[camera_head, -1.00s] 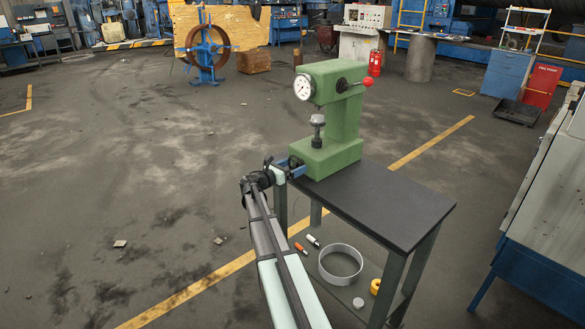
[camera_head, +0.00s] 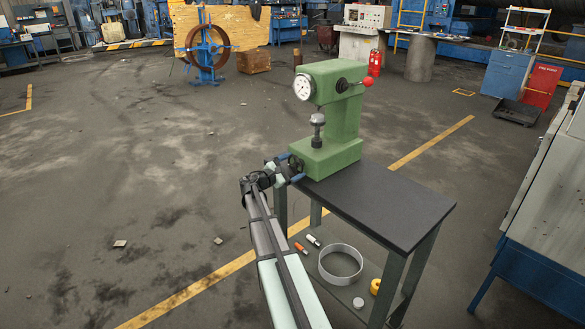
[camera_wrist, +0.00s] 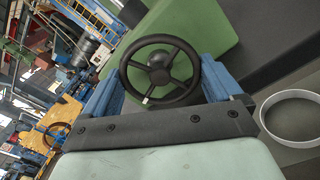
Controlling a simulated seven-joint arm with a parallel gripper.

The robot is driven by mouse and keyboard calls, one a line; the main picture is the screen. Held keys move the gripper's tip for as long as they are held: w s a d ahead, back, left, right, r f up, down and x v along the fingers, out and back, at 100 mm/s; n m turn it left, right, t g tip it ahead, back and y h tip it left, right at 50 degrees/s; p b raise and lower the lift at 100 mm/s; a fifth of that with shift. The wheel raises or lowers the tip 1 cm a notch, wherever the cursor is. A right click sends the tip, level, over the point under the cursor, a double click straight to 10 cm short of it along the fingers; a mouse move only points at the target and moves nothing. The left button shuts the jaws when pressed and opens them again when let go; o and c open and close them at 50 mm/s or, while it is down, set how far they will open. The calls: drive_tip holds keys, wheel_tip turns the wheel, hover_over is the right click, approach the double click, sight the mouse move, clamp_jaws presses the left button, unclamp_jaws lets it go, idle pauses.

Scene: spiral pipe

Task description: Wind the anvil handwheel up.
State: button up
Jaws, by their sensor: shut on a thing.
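The green hardness tester (camera_head: 330,120) stands on a dark table, with a round dial on its upper front. Its anvil (camera_head: 317,124) rises on a post above the green base. The black handwheel (camera_wrist: 160,70) is on the side of the base and shows spokes, a dark hub and a small white mark low on its rim. My gripper (camera_head: 283,168) is at the handwheel, and in the wrist view its two blue fingers (camera_wrist: 158,84) lie on either side of the wheel, shut on its rim. The handwheel is small and partly hidden in the head view.
The dark tabletop (camera_head: 390,205) is clear to the right of the tester. A red-knobbed lever (camera_head: 368,82) sticks out at its upper right. A grey ring (camera_head: 341,278) and small parts lie on the lower shelf. Open floor lies to the left.

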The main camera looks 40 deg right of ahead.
drive_tip(key=shift+m, duration=0.5)
drive_tip(key=o, duration=0.7)
drive_tip(key=a, duration=1.3)
drive_tip(key=shift+a, duration=0.4)
drive_tip(key=shift+d, duration=0.1)
